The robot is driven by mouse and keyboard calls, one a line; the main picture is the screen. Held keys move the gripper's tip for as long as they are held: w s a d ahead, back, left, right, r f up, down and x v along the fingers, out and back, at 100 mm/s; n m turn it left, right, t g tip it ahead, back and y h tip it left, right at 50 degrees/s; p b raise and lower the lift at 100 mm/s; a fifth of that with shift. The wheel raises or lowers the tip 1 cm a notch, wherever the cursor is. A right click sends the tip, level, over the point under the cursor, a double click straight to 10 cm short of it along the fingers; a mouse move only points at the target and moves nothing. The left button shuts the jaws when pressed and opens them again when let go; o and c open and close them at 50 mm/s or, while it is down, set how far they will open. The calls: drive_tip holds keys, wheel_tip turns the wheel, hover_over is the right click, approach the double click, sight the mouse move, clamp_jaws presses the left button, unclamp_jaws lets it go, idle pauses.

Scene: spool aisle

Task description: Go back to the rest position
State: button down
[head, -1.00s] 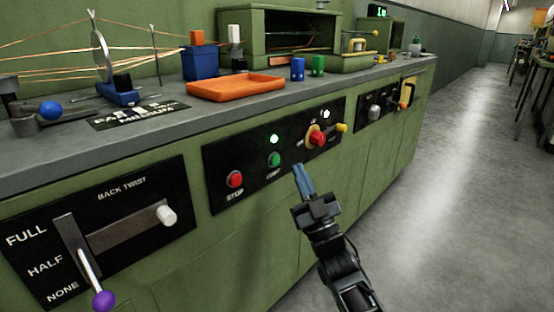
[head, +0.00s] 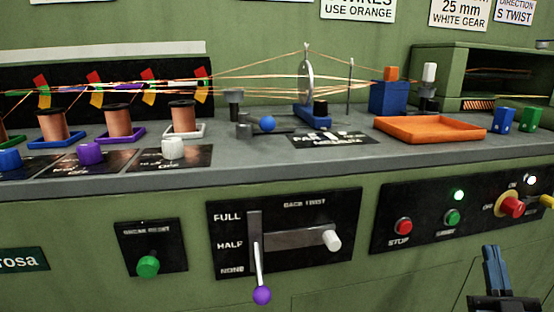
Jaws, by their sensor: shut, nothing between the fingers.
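My gripper (head: 491,252) shows at the lower right of the head view, cut off by the bottom edge. Its fingers are together with nothing between them, and they point up. It is in front of the green machine front, below the control panel with the red STOP button (head: 403,226), the green button (head: 452,217) and the red and yellow rotary switch (head: 512,207). It looks apart from these controls. Most of my arm is out of view.
The back twist panel (head: 225,262) has a purple-tipped lever (head: 262,294) and a white knob (head: 332,240). A green knob (head: 148,266) sits to the left.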

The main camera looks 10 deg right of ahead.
drive_tip(key=s+a+f+g+y, duration=0.2)
drive_tip(key=s+a+f+g, duration=0.1)
drive_tip(key=s+a+f, duration=0.45)
drive_tip(key=s+a+g+y, duration=0.35)
drive_tip(key=s+a, duration=0.35)
drive_tip(key=s, duration=0.6)
drive_tip(key=s+a+g+y, duration=0.2)
drive_tip(key=s+a+g, duration=0.35)
drive_tip(key=s, duration=0.75)
wheel_tip(320, 180, up, 28)
drive_tip(key=a+t+p, duration=0.1)
drive_tip(key=a+p, duration=0.1)
drive_tip(key=p, duration=2.4)
drive_tip(key=shift+f+m+p, duration=0.2)
drive_tip(key=shift+m+p, duration=0.1)
drive_tip(key=shift+p, duration=0.1)
drive_tip(key=shift+s+d, duration=0.1)
drive_tip(key=shift+d, duration=0.1)
